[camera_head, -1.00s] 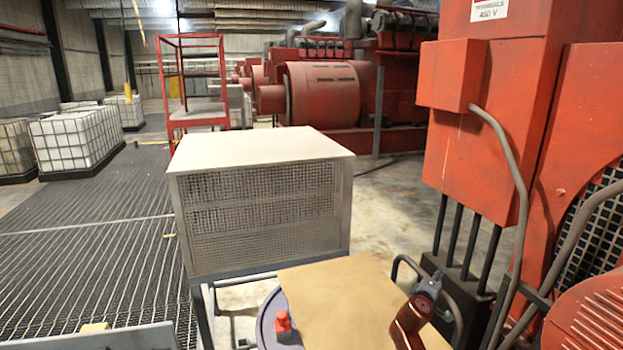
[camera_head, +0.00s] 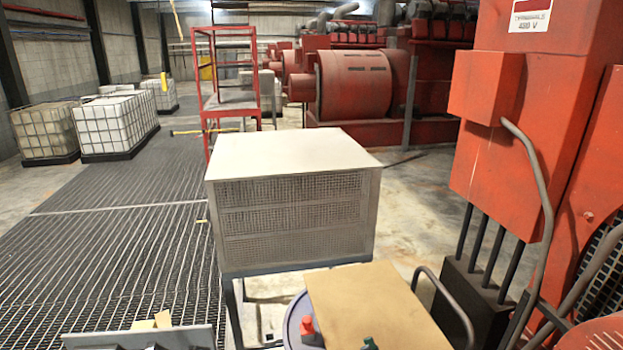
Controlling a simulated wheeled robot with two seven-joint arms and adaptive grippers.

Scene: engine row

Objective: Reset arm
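The task names no object besides the arm. I can make out no clear gripper fingers in the head view. A small dark green piece (camera_head: 370,343) shows at the bottom edge, over the near side of a tan flat top (camera_head: 385,305); I cannot tell whether it belongs to my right gripper. My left gripper is not in view. A red knob (camera_head: 307,327) stands on a rounded grey-blue surface at the left of the tan top.
A vented metal box (camera_head: 292,155) on legs stands ahead. A red electrical cabinet (camera_head: 540,130) with conduits is close on the right. A grey panel (camera_head: 145,338) with a yellowish piece (camera_head: 151,321) is at the lower left. Open floor grating (camera_head: 110,230) lies left.

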